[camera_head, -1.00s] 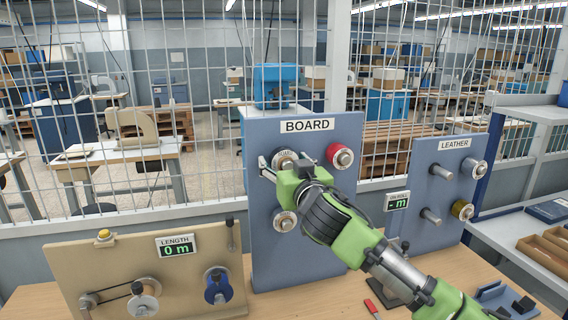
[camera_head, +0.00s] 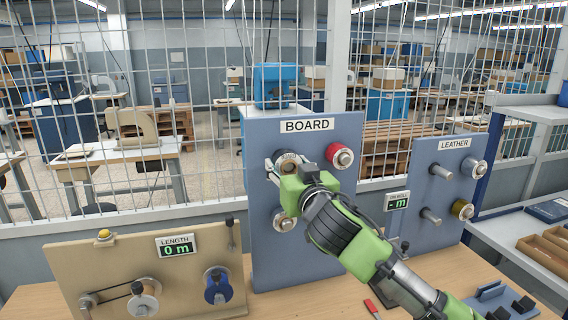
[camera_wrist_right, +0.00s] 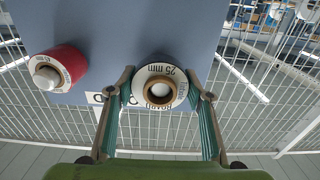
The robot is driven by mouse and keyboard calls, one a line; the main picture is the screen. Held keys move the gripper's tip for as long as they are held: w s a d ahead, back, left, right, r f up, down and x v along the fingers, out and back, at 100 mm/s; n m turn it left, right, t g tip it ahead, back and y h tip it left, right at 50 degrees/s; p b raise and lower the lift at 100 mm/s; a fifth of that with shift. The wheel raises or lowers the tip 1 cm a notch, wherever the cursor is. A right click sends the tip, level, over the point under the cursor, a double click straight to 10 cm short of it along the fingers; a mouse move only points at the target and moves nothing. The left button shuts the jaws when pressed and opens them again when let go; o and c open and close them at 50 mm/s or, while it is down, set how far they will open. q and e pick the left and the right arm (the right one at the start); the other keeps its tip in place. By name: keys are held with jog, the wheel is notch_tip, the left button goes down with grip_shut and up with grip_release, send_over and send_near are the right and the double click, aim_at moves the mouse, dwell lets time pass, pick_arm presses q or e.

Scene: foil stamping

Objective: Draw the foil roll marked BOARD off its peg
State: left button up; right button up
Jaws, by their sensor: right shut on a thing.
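The foil roll marked BOARD (camera_wrist_right: 161,70) faces my right wrist camera, with "25 mm" on its pale end label and a brown core around a peg tip. In the head view this roll (camera_head: 288,158) is at the upper left of the blue-grey BOARD panel (camera_head: 318,215), partly hidden by my gripper. My right gripper (camera_head: 285,166) is shut on it, one finger on each side in the wrist view (camera_wrist_right: 160,82). The roll still surrounds its peg; its back is hidden. My left gripper is not in view.
A red roll (camera_head: 340,155) sits close on the right, and another roll (camera_head: 284,220) below. The LEATHER panel (camera_head: 437,170) stands to the right. A LENGTH winding stand (camera_head: 120,260) is at the left. Wire mesh (camera_head: 200,150) rises behind.

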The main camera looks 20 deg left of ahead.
jog(key=shift+v, duration=3.25)
jog(key=shift+f, duration=0.1)
jog(key=shift+d+f, duration=0.2)
jog(key=shift+f, duration=0.15)
jog(key=s+d+f+m+t+h+b, duration=0.1)
jog(key=s+d+f+m+h, duration=0.15)
jog(key=d+f, duration=0.7)
jog(key=s+d+f+m+t+h+b, duration=0.1)
jog(key=s+d+f+h, duration=0.25)
jog(key=d+f, duration=0.55)
jog(key=s+d+f+m+h, duration=0.1)
jog(key=s+d+f+h, duration=0.1)
jog(key=s+d, duration=0.4)
jog(key=s+d+f+m+t+h+b, duration=0.1)
jog(key=s+d+f+m+h, duration=0.1)
jog(key=s+d+f, duration=0.2)
jog(key=s+d, duration=0.3)
jog(key=d, duration=0.4)
jog(key=shift+f, duration=0.25)
